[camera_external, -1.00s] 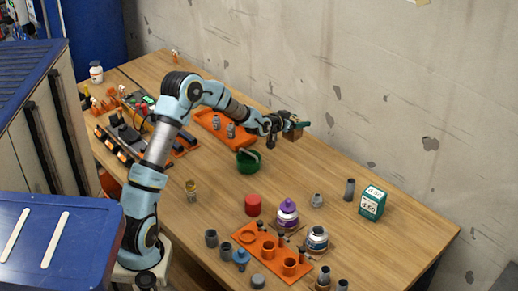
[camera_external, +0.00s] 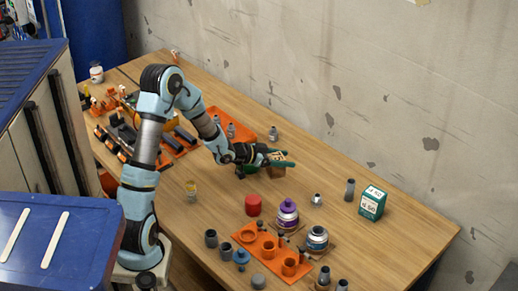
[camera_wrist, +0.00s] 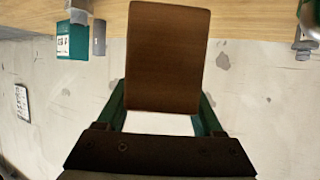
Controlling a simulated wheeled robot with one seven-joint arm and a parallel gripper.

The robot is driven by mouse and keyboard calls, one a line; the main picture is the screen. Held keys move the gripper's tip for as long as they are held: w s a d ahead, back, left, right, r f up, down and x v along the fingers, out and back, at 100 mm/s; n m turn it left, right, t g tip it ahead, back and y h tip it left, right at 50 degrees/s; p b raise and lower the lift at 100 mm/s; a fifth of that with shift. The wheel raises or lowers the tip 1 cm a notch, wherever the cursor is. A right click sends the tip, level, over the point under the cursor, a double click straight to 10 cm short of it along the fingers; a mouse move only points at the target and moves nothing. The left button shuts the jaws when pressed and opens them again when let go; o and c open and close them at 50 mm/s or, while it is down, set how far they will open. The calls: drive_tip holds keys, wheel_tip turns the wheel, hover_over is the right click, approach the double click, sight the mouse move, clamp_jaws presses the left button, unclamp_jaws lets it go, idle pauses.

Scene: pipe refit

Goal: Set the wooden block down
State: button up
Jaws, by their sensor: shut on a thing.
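The wooden block (camera_wrist: 168,58) is brown and flat-faced, and it fills the middle of the wrist view between two green fingers. My gripper (camera_external: 284,160) is shut on the block. In the external view the block (camera_external: 277,170) shows small and partly covered by the fingers, over the middle of the wooden table (camera_external: 340,202). I cannot tell from these views whether its underside touches the table. The green bowl seen earlier is mostly hidden behind my gripper.
A red cylinder (camera_external: 253,205), a purple-capped bottle (camera_external: 287,214) and a small grey fitting (camera_external: 316,199) stand in front of my gripper. A green box (camera_external: 372,203) and a grey cylinder (camera_external: 349,189) stand to the right. An orange tray (camera_external: 262,250) holds parts.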

sight(283, 170)
drive_tip(key=shift+f, duration=2.8)
drive_tip(key=shift+f, duration=0.15)
drive_tip(key=o, duration=1.4)
drive_tip(key=shift+o, duration=0.2)
drive_tip(key=shift+r, duration=0.3)
drive_tip(key=b+v, duration=0.1)
drive_tip(key=v, duration=1.1)
drive_tip(key=shift+f, duration=0.1)
